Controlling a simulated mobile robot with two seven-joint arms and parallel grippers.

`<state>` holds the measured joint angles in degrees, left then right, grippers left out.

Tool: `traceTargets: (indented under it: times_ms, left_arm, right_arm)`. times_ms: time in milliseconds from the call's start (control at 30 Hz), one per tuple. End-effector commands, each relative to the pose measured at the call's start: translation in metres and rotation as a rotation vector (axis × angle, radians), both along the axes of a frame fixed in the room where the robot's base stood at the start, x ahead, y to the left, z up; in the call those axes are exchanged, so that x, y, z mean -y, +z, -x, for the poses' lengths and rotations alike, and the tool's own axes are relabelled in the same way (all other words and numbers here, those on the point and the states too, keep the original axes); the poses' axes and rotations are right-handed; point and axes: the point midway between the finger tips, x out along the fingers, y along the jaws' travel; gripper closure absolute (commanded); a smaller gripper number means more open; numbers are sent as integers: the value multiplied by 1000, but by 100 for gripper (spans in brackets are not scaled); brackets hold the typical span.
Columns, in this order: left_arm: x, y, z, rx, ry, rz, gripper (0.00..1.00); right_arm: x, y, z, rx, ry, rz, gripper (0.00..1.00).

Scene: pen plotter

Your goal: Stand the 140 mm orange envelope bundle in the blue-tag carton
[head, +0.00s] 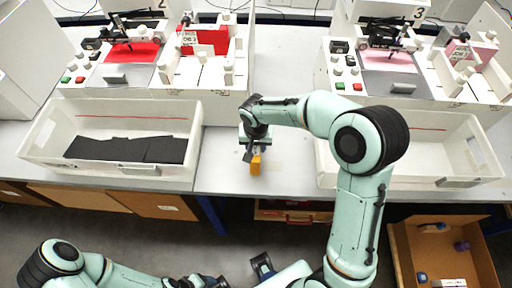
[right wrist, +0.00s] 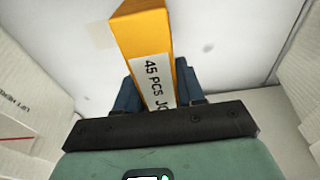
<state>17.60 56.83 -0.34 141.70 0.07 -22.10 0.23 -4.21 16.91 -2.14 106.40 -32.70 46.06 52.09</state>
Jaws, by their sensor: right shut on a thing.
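The orange envelope bundle (head: 256,166) is in my right gripper (head: 251,153), over the table strip between the two white trays. In the right wrist view the bundle (right wrist: 146,45) is a long orange block with a white label reading "45 PCS". The blue fingers of the right gripper (right wrist: 162,92) press on both its sides. I cannot tell whether it touches the table. Part of my left arm shows at the bottom left; its gripper (head: 207,282) is cut by the bottom edge and its jaws are unclear. I cannot make out a carton with a blue tag.
A white tray (head: 185,165) with black sheets stands left, another white tray (head: 478,140) right. Plotter stations (head: 115,76) (head: 395,88) line the back. An open brown carton (head: 400,240) at the lower right holds several small things, some blue or purple. Drawers sit under the table.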

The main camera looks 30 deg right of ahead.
Motion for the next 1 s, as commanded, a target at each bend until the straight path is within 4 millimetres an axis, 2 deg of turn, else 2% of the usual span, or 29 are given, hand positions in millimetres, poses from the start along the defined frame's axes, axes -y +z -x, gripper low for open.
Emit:
traceTargets:
  times_ms: [100,500,533,600,867,1000]
  left_arm:
    - [0,-1,1,0,0,0,36]
    - [0,-5,2,-2,0,0,36]
    - [0,-6,2,-2,0,0,36]
    - [0,-4,2,-2,0,0,36]
    - [0,-4,2,-2,0,0,36]
    - [0,1,0,0,0,0,36]
  right_arm:
    - [0,-13,0,-1,-1,-1,96]
    - [0,-17,0,1,-1,-1,96]
    - [0,-18,0,0,-1,0,58]
    - [0,-17,0,0,-1,0,36]
    - [0,-16,0,0,-1,0,36]
    - [0,-9,0,1,-1,0,36]
